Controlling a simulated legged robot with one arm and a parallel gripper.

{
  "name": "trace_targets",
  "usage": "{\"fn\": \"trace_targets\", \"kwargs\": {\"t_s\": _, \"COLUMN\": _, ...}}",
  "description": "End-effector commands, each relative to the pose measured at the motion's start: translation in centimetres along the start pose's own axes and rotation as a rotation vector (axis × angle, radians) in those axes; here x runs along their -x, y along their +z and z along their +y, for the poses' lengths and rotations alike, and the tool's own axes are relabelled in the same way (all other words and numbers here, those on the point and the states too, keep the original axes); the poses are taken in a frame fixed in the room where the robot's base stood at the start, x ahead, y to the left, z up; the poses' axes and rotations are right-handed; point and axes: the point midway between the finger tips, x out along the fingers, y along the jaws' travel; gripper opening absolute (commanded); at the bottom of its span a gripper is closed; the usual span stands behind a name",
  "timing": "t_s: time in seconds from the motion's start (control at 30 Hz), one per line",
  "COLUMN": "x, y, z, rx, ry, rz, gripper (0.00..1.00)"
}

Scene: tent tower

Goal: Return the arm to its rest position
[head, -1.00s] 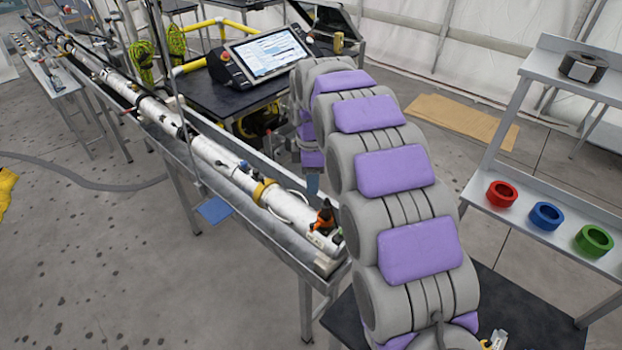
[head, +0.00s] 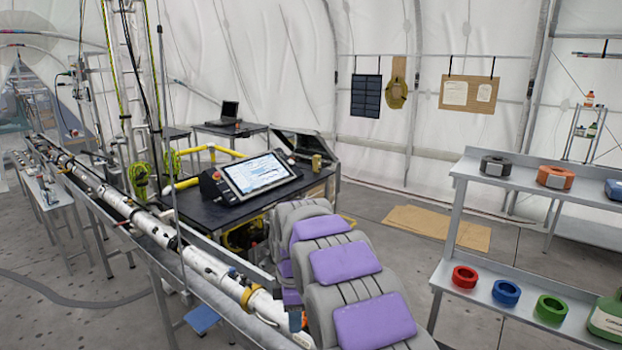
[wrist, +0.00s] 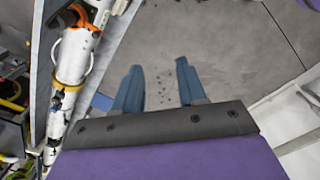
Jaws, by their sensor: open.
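My arm, grey with purple pads, reaches forward from the bottom of the head view. It curls down beside the metal trough (head: 160,262) that carries a long white tube (head: 205,262). My gripper (wrist: 160,66) is open and empty in the wrist view. Its two blue fingers stand apart and point over bare grey floor. In the head view only a small blue bit of my gripper (head: 295,318) shows, beside the tube; the arm hides the rest. The white tube (wrist: 72,58) also runs down the left of the wrist view, apart from the fingers.
A black table (head: 205,195) with a tilted screen (head: 260,172) stands behind the trough. To the right, a metal shelf (head: 530,185) holds several rings, among them a red ring (head: 465,277), and a green container (head: 606,318). A brown mat (head: 435,228) lies on open floor.

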Motion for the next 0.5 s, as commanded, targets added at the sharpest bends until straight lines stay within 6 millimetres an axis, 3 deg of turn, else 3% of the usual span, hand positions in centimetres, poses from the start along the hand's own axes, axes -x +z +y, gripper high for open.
{"fn": "trace_targets", "kwargs": {"t_s": 0.27, "x": 0.5, "y": 1.4, "z": -1.6, "rx": -0.088, "ry": -0.007, "rz": -0.002, "gripper": 0.41}}
{"fn": "trace_targets", "kwargs": {"t_s": 0.5, "x": 1.2, "y": 3.1, "z": -4.5, "rx": -0.215, "ry": -0.015, "rz": -0.007, "gripper": 0.41}}
